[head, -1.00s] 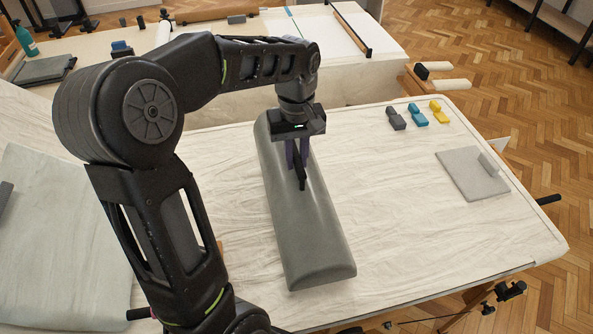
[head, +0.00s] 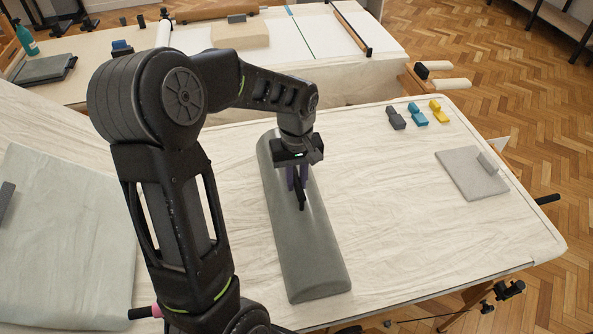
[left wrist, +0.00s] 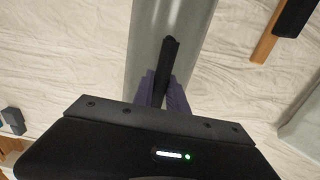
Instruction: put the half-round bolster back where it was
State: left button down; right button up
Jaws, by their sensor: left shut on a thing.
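The half-round bolster (head: 312,255) is a long grey-green cushion with a rounded top and a black strap handle (head: 300,194) on it. It lies lengthwise near the middle of the pale cloth-covered table (head: 420,235). My left gripper (head: 297,180) is over the bolster with its purple fingers shut on the black handle. In the left wrist view the fingers (left wrist: 165,92) close around the handle, and the bolster (left wrist: 150,25) runs up the picture behind it. Whether the bolster touches the table is hard to tell. My right gripper does not show.
Grey, blue and yellow blocks (head: 417,117) stand at the back right of the table. A pale green cloth pad (head: 65,240) lies at the left. A second worktable stands behind. Cloth right of the bolster is clear.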

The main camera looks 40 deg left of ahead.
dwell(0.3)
pick_arm(q)
jog(key=shift+f, duration=0.2)
jog(key=c, duration=1.3)
grip_release()
notch_tip(320, 180, up, 12)
jog(key=shift+r+b, duration=0.15)
jog(key=shift+b, duration=0.15)
